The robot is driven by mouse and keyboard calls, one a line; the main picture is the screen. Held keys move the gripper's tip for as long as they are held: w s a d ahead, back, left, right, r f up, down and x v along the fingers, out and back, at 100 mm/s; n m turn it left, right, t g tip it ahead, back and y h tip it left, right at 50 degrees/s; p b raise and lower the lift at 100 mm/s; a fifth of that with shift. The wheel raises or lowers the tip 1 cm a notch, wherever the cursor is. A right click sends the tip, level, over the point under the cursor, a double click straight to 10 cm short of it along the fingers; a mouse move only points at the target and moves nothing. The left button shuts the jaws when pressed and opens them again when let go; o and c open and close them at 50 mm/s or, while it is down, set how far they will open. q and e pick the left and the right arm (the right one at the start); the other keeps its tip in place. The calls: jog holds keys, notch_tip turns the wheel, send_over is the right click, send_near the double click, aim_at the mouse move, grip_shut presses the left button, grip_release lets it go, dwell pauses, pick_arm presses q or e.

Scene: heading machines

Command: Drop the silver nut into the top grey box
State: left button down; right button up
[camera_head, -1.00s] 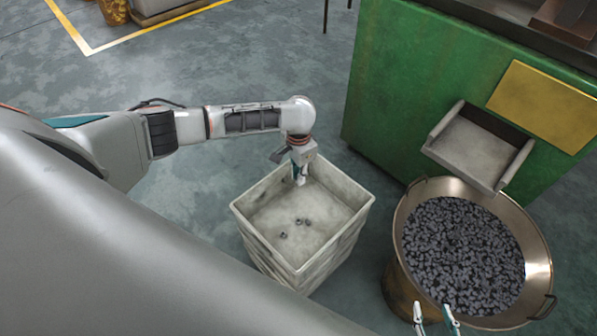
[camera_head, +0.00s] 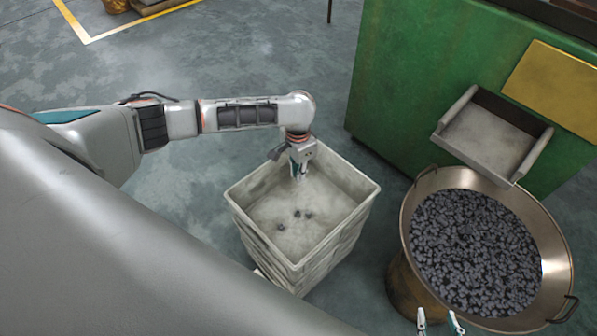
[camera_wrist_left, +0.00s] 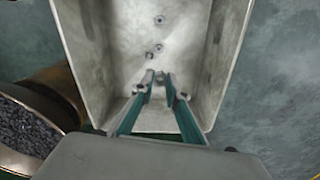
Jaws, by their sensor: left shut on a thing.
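The grey box (camera_head: 349,218) is the top one of a stack and stands in the middle of the head view; it also fills much of the left wrist view (camera_wrist_left: 85,45). Several small nuts lie on its floor, such as one nut (camera_head: 280,227). My left gripper (camera_head: 299,174) points down into the box near its back wall. In the left wrist view its fingers (camera_wrist_left: 160,77) are shut on the silver nut, which is small and mostly hidden between the tips. My right gripper (camera_head: 438,321) shows only its fingertips at the bottom edge, apart and empty.
A large metal pan (camera_head: 552,245) full of dark small parts stands to the right of the box. A green machine (camera_head: 400,90) with a grey chute (camera_head: 485,135) stands behind it.

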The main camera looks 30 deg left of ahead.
pick_arm(q)
jog(key=c, duration=2)
grip_release()
jog(key=shift+o, duration=0.5)
notch_tip(320, 180, up, 12)
pick_arm(e)
jog(key=shift+s+a+f, duration=0.15)
jog(key=shift+s+f, duration=0.05)
jog(key=shift+s, duration=0.1)
